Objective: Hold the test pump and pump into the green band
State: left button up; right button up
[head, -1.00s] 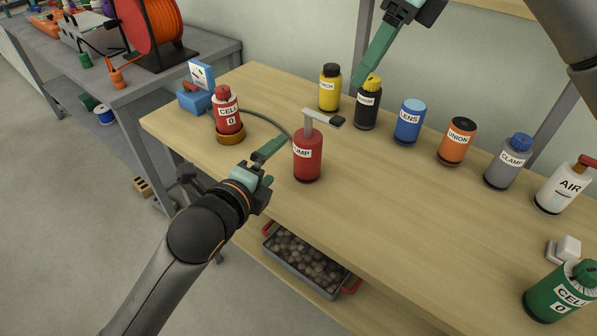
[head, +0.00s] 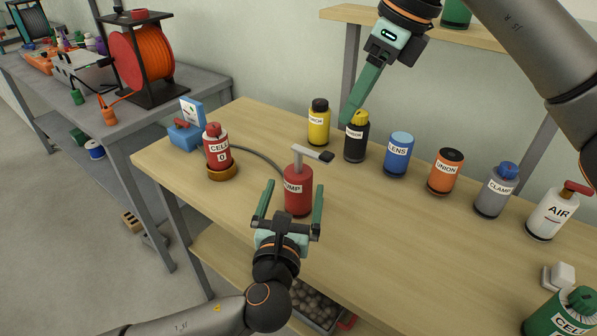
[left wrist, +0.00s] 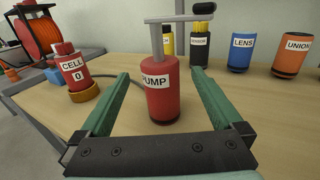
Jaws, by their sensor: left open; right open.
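The gauge dial (head: 191,110) is too small to read. My left gripper (head: 290,203) is open, its green fingers pointing at the pump body. In the left wrist view the pump (left wrist: 161,95) stands between and beyond the fingertips, apparently untouched. My right gripper (head: 358,108) is open and empty, raised above the bench's back edge.
A yellow bottle (head: 318,124), a black bottle (head: 356,140), the blue LENS bottle (head: 398,156) and the orange UNION bottle (head: 445,173) line the back. The AIR bottle (head: 556,214) and green CELL bottle (head: 566,316) stand right.

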aim_at(300, 166)
pick_arm(q)
jog(key=w, duration=0.2)
jog(key=w+d, duration=0.1)
jog(key=w, duration=0.5)
jog(key=shift+w+d, duration=0.15)
jog(key=shift+w, duration=0.1)
jog(key=c, duration=1.5)
pick_arm(e)
jog(key=shift+c, duration=0.3)
